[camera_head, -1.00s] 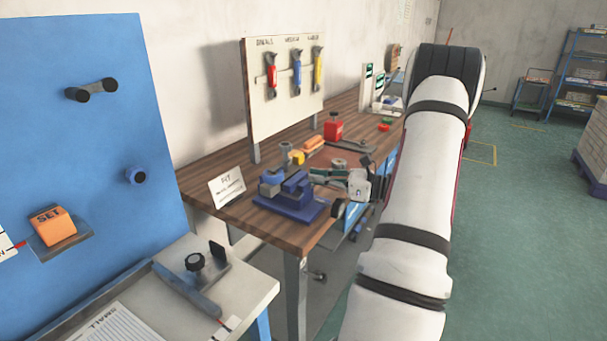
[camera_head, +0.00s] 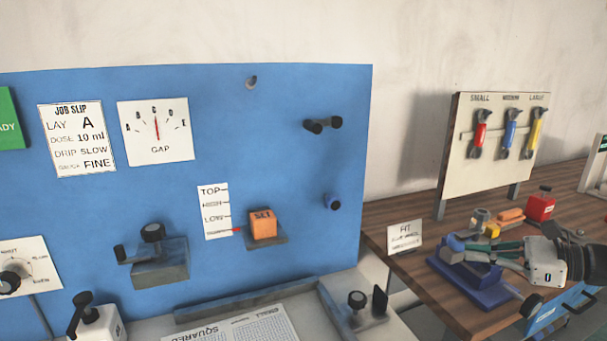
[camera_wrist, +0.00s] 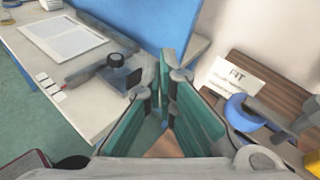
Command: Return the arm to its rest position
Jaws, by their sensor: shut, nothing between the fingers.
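My gripper (camera_head: 472,247) is at the right of the head view, over the wooden bench (camera_head: 405,272), with its green-padded fingers pointing left. It appears close to the blue vise-like fixture (camera_head: 480,290); whether they touch cannot be told. In the wrist view the green fingers (camera_wrist: 170,78) converge at their tips, shut with nothing held. Most of my arm is outside the head view.
A blue panel (camera_head: 280,110) with knobs, a gauge and an orange SET block (camera_head: 262,224) stands left. A FIT card (camera_head: 405,237) and a tool board (camera_head: 495,145) stand on the bench. A pale table (camera_wrist: 85,95) lies left in the wrist view.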

